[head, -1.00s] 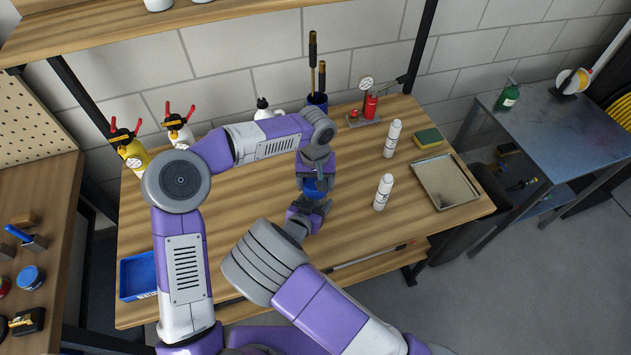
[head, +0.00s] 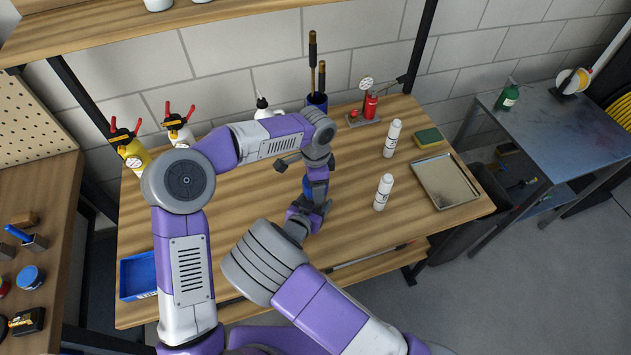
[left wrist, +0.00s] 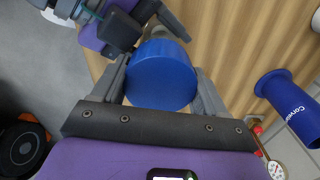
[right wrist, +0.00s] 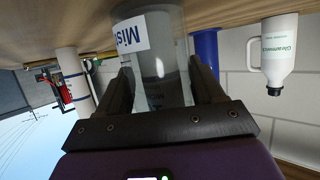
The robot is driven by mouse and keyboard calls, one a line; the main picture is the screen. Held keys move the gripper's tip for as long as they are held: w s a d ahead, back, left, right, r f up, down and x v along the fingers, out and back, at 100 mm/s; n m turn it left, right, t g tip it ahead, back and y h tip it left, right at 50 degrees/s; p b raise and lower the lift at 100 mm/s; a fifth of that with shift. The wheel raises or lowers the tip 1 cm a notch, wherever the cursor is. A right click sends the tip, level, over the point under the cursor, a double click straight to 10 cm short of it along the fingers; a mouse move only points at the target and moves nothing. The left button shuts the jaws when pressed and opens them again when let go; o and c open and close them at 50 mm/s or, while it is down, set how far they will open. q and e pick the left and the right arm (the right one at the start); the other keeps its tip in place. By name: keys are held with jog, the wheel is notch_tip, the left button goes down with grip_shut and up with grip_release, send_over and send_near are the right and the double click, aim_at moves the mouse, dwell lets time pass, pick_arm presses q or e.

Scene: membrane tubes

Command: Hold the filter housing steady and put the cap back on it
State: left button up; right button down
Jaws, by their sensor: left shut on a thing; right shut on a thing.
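The blue cap (left wrist: 162,78) is between the fingers of my left gripper (left wrist: 162,88), which is shut on it. In the head view a bit of the cap (head: 307,188) shows below my left gripper (head: 312,182) and above my right gripper (head: 308,208). The clear filter housing (right wrist: 172,75), with a white label, is between the fingers of my right gripper (right wrist: 165,95), which is shut on it. The housing appears upright, close to the tabletop. The join between cap and housing is hidden, so I cannot tell how they are seated.
White bottles (head: 383,192) (head: 392,139) stand to the right on the bench. A metal tray (head: 445,182) and a sponge (head: 429,137) lie beyond. A blue holder (head: 317,102) and a gauge pump (head: 368,108) stand behind. A blue bin (head: 138,276) is at front left.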

pick_arm(q)
jog(key=o, duration=1.2)
jog(key=shift+c, duration=0.2)
jog(key=shift+r, duration=2.25)
jog(key=shift+c, duration=0.5)
jog(key=n, duration=0.1)
jog(key=r+n, duration=0.1)
jog(key=n, duration=0.2)
jog(key=shift+r+n, duration=0.25)
jog(key=shift+n, duration=0.05)
notch_tip(320, 180, up, 2)
jog(key=n, duration=0.6)
